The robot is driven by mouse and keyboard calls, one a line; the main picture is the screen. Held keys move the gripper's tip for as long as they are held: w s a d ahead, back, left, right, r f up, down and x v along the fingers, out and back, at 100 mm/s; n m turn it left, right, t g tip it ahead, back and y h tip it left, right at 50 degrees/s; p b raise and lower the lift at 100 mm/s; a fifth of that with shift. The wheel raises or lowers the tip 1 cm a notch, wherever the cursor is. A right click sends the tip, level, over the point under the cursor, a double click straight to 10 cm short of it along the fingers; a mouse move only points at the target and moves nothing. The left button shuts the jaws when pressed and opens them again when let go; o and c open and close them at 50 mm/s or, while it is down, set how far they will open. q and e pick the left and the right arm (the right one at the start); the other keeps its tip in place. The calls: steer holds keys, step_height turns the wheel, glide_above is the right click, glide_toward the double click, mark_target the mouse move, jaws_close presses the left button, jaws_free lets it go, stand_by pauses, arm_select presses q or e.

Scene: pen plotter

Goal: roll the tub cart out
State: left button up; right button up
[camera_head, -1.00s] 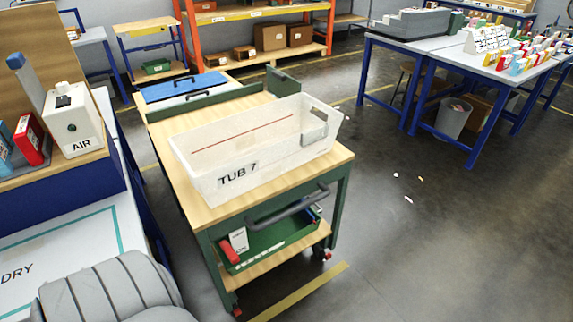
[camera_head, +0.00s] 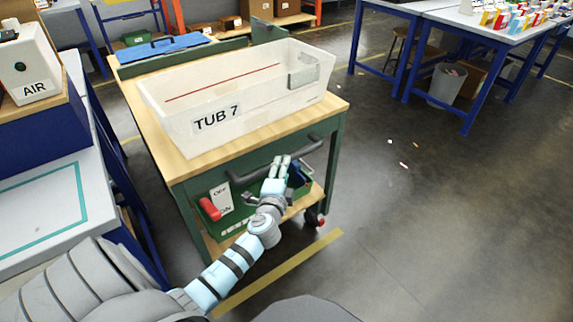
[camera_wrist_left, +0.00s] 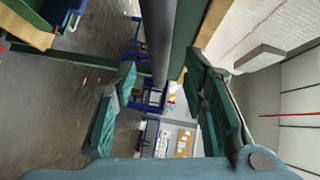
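The tub cart (camera_head: 160,138) has a wooden top and a green frame. A translucent tub labelled TUB 7 (camera_head: 240,122) sits on top. A dark grey push handle (camera_head: 248,177) runs across the cart's near end. My left gripper (camera_head: 280,164) is at the handle, right of its middle. In the left wrist view, the handle (camera_wrist_left: 157,35) lies between the two open teal finger pads of my left gripper (camera_wrist_left: 163,105), with gaps on both sides. The tub also shows there at the right (camera_wrist_left: 285,70). My right gripper is not in view.
A green bin (camera_head: 238,222) with a red-handled item and a white tag sits on the cart's lower shelf. A workbench (camera_head: 45,205) stands close on the left. The floor (camera_head: 430,220) at right is mostly open, with small scraps and a yellow line.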

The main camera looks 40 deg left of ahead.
arm_select(q)
steer(key=b+x, duration=0.1)
steer(key=x, duration=0.4)
steer(key=shift+w+a+f, duration=0.1)
steer(key=shift+w+a, duration=0.1)
steer(key=shift+w, duration=0.15)
jaws_close()
